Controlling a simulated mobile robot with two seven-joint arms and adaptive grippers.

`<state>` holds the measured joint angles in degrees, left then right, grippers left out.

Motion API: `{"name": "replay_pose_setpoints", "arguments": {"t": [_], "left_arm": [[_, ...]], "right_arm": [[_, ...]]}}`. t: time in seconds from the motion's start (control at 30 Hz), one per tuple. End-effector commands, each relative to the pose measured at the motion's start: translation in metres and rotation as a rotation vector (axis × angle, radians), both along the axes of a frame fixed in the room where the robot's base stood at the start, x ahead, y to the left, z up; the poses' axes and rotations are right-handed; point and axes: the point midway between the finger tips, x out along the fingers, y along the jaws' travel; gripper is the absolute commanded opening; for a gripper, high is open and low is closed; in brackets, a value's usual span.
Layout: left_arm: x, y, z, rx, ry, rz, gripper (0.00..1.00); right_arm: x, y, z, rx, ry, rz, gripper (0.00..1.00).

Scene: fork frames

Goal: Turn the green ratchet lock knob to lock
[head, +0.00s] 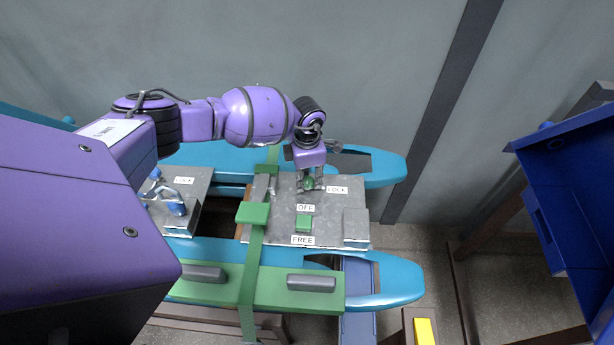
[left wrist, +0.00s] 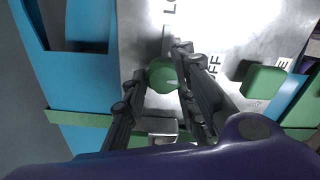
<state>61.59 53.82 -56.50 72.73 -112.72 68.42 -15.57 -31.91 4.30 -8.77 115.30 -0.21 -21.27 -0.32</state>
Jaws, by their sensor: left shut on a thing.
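The green ratchet lock knob (head: 308,184) is a small round knob on the grey metal panel (head: 330,215), left of the LOCK label (head: 337,190) and above the OFF label (head: 305,208). My left gripper (head: 310,181) comes down on it from above and is shut on it. In the left wrist view, the knob (left wrist: 161,74) sits between the two dark fingers of my left gripper (left wrist: 158,68). A pale mark shows on the knob's edge, but I cannot tell which label it points to. My right gripper is not in view.
A green block (head: 303,223) sits between OFF and FREE (head: 302,240). A green strap with a raised block (head: 252,213) crosses the panel's left side. A second panel with a blue-handled part (head: 168,195) lies left. A blue bin (head: 575,190) stands right.

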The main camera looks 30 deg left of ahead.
Motion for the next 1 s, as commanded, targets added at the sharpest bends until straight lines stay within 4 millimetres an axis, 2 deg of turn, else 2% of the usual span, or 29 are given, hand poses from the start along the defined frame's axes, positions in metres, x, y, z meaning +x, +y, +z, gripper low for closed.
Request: {"name": "replay_pose_setpoints", "arguments": {"t": [0.03,0.57,0.6,0.67,1.0], "left_arm": [[0.0107,0.0049,0.0088,0.005,-0.026,0.017,0.00],[0.0104,0.0070,0.0083,0.007,-0.025,0.039,0.00],[0.0104,0.0071,0.0083,0.007,-0.025,0.039,0.31],[0.0103,0.0070,0.0083,0.008,-0.024,0.038,0.39],[0.0062,0.0037,0.0051,0.003,-0.015,0.033,0.39]], "right_arm": [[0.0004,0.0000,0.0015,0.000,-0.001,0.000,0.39],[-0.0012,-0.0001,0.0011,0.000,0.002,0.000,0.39],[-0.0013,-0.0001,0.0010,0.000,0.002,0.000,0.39],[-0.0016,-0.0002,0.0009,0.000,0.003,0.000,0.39],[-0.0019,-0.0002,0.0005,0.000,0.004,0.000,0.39]]}}
